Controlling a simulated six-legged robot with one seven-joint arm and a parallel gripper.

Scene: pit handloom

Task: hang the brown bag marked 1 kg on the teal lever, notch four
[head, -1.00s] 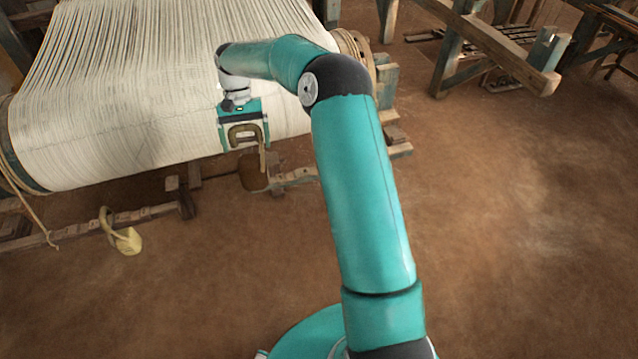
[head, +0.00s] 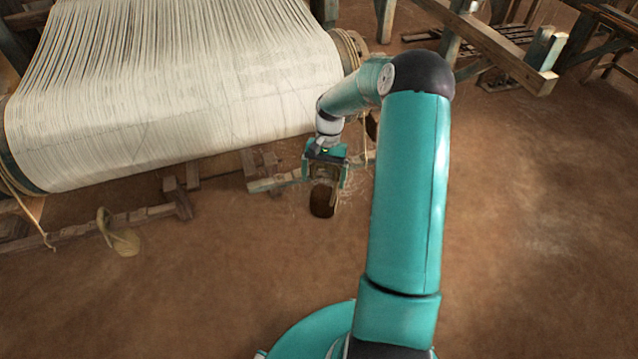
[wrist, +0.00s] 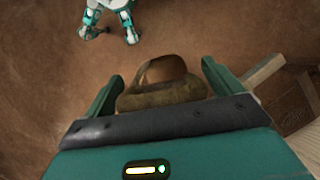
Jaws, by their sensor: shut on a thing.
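My gripper (head: 325,168) is shut on the handle of the brown bag (head: 322,202), which hangs below the jaws in front of the loom. In the wrist view the bag (wrist: 162,70) and its thick curved handle (wrist: 160,98) show between the two teal fingers. No marking on the bag can be read. A worn wooden lever (head: 268,186) lies low beside the gripper, partly hidden behind it. I cannot make out its teal colour or its notches. The bag looks apart from the lever, though their depth is hard to tell.
The loom's wide roll of white threads (head: 180,110) is behind and left of the gripper. A pale bag (head: 122,238) is at another low wooden lever (head: 75,233) on the left. Timber framing (head: 500,50) stands at upper right. The earth floor on the right is clear.

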